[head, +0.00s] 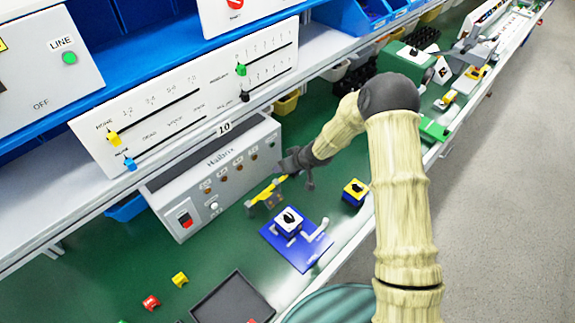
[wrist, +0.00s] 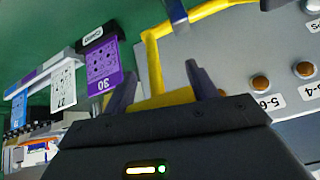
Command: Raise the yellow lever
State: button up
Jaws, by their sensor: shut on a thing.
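The yellow lever (head: 266,191) is a bent bar in front of the grey Halbrix box (head: 222,160). It also shows in the wrist view (wrist: 152,58), with a long arm running to the upper right and a lower part between my fingers. My gripper (head: 284,177) is at the lever's right end in the head view. In the wrist view its dark fingers (wrist: 160,88) stand on either side of the yellow bar, shut on it. The exact contact is partly hidden by the gripper body.
A blue plate with a rotary switch (head: 289,222) lies in front, a yellow-blue switch block (head: 355,190) to its right. A dark tray (head: 232,301) and small red (head: 151,302) and yellow (head: 180,279) blocks lie nearer. A slider panel (head: 190,100) stands above the box.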

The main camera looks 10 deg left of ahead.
jog(key=shift+s+f, duration=0.2)
jog(key=o, duration=1.4)
jog(key=shift+c, duration=0.2)
jog(key=shift+r, duration=0.15)
jog(key=shift+s+d+r, duration=0.1)
jog(key=shift+d+r, duration=0.25)
jog(key=shift+r, duration=0.15)
jog(key=v, duration=1.6)
jog(key=shift+p, duration=0.3)
jog(key=shift+s, duration=0.1)
